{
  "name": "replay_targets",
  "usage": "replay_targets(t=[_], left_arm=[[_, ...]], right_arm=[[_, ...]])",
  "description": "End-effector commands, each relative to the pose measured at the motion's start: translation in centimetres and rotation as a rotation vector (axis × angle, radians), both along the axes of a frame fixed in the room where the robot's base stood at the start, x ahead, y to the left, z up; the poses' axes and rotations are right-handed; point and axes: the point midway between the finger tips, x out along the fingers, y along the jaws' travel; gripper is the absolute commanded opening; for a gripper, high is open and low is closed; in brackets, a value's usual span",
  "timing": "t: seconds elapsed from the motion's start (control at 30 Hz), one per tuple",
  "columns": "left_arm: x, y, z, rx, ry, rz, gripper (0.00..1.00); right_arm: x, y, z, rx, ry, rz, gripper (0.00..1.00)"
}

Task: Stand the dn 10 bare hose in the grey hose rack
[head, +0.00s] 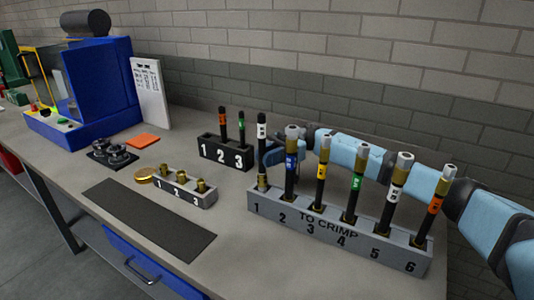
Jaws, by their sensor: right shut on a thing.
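A black bare hose (262,132) with a white band near its top stands upright at slot 1 of the grey hose rack (340,240), marked TO CRIMP. Its top has no silver ferrule. Its brass lower end is at the slot; I cannot tell how deep it sits. My right gripper (266,157) is shut on this hose at mid-height, its arm reaching in from the right behind the rack. Slots 2 to 6 hold hoses with silver ferrules and coloured bands. My left gripper is out of view.
A black rack (225,153) holds bare hoses with orange and green bands. A small grey block (185,190) carries brass fittings. A dark mat (148,220), dark round parts (112,154), an orange pad (142,141) and a blue machine (95,85) are to the left.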

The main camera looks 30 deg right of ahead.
Motion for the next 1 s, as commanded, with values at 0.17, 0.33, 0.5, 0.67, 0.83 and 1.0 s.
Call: replay_targets(t=[0.17,0.33,0.5,0.67,0.83,1.0], left_arm=[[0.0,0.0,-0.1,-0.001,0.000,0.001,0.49],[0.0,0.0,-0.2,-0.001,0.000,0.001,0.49],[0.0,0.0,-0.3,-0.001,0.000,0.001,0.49],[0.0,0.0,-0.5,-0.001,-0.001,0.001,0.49],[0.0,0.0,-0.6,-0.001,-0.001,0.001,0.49],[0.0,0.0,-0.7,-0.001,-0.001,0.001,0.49]], right_arm=[[0.0,0.0,-0.6,0.001,0.000,0.000,0.00],[0.0,0.0,-1.2,0.001,0.000,0.000,0.00],[0.0,0.0,-1.9,0.001,0.000,0.000,0.00],[0.0,0.0,-2.4,0.001,0.000,0.000,0.00],[0.0,0.0,-3.0,0.001,0.001,0.000,0.00],[0.0,0.0,-3.6,0.001,0.001,-0.001,0.00]])
